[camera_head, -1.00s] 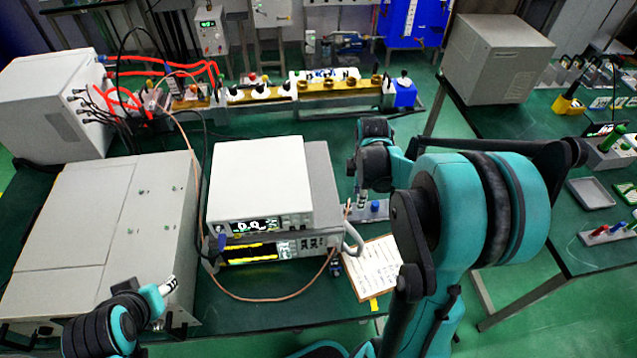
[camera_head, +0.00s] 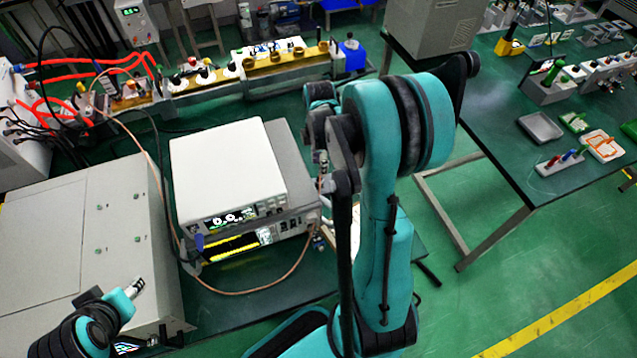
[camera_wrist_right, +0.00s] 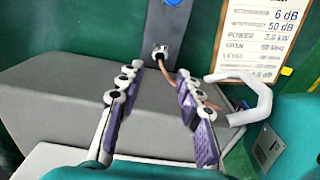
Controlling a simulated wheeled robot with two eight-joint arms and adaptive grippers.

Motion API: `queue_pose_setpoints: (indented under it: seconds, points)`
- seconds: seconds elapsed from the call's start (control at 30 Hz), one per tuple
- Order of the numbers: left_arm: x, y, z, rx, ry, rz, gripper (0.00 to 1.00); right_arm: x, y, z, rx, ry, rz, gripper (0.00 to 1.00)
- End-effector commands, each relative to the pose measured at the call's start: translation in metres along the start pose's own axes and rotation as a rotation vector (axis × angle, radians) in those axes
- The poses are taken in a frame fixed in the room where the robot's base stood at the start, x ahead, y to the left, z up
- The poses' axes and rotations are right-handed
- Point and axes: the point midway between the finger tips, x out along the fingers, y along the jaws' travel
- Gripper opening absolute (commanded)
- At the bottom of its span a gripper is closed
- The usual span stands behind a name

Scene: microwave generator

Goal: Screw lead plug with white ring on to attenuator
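In the right wrist view, my right gripper (camera_wrist_right: 157,82) is open, with its purple-padded fingers apart and nothing between the pads. Beyond the fingertips, a small silver connector (camera_wrist_right: 160,52) with a copper-coloured cable (camera_wrist_right: 167,72) sits by a grey upright plate. I cannot make out a white ring on it, nor tell for sure which part is the attenuator. In the head view, my right gripper (camera_head: 322,168) is at the right side of the stacked instruments, mostly hidden by my arm. My left gripper (camera_head: 150,342) is low at the left, its fingers unclear.
A white instrument (camera_head: 228,170) stands on another display unit, with a copper cable (camera_head: 270,288) looping in front. A label card (camera_wrist_right: 262,35) lies beyond the gripper. A large grey cabinet (camera_head: 75,235) is at left. A second table (camera_head: 500,120) is at right, across a floor gap.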

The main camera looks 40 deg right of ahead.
Motion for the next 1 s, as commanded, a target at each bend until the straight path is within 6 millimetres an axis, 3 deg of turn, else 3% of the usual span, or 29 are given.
queue_pose_setpoints:
  seconds: [0.43, 1.0]
  points:
    - [0.043, 0.000, 0.031, 0.000, 0.000, 0.000, 0.45, 0.066, 0.000, 0.000, 0.000, 0.000, 0.000, 0.35]
    - [0.047, 0.000, 0.034, 0.000, 0.000, 0.000, 0.45, 0.072, 0.000, 0.000, 0.000, 0.000, 0.000, 0.35]
